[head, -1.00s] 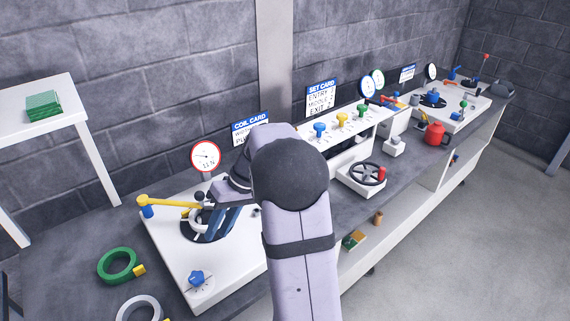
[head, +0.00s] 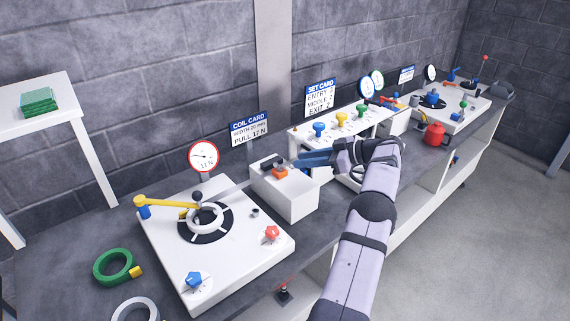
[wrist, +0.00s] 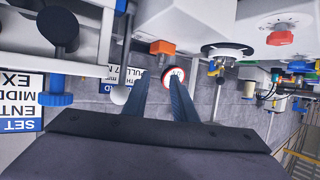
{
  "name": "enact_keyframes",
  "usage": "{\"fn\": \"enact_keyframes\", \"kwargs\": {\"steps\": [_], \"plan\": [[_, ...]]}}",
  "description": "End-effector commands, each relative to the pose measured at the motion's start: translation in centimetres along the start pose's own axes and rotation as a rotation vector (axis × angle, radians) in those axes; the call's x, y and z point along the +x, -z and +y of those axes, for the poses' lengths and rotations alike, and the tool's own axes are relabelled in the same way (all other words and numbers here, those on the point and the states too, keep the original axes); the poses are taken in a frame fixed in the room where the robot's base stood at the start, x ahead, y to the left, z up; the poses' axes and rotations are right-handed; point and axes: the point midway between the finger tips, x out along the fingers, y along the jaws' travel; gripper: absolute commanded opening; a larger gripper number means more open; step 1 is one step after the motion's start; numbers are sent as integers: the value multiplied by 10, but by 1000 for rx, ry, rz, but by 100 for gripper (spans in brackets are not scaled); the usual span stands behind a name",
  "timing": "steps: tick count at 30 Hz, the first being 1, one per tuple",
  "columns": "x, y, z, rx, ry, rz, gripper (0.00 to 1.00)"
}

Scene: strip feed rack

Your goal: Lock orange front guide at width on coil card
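The orange front guide (head: 280,172) sits on top of a white box (head: 286,199), beside a dark block. It also shows in the wrist view (wrist: 162,47), ahead of my fingers. The coil card (head: 249,129) on the wall reads width 20 mm (the digits are small) and pull 17 N. In the wrist view it is upside down and partly covered. My gripper (head: 310,160) is just right of the orange guide, its blue fingers pointing left toward it. In the wrist view the two fingers (wrist: 160,90) stand apart with nothing between them. Whether the guide is locked cannot be told.
A white turntable unit (head: 245,262) with a yellow arm, red and blue knobs and a round gauge (head: 203,156) stands left of the box. A white panel with colored knobs (head: 362,121) is behind my gripper. A green coil (head: 113,267) lies front left.

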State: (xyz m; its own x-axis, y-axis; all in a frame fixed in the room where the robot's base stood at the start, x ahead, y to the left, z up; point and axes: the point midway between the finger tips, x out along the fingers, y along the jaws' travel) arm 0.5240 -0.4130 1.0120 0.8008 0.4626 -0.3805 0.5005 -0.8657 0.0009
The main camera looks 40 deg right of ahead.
Motion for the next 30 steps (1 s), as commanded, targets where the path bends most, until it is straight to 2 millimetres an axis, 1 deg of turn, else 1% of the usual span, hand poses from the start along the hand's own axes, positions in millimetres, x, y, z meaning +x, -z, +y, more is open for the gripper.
{"fn": "enact_keyframes", "kwargs": {"steps": [4, 8, 18, 21, 25, 30], "plan": [[2, 1, 0, -1, 0, 0, 25], [12, 2, 0, 1, 3, 0, 25], [55, 2, -1, 1, 3, -2, 25], [64, 2, 0, 1, 2, -1, 25], [72, 1, 0, 1, 1, -2, 25], [74, 0, 0, 1, 1, -2, 25]]}}
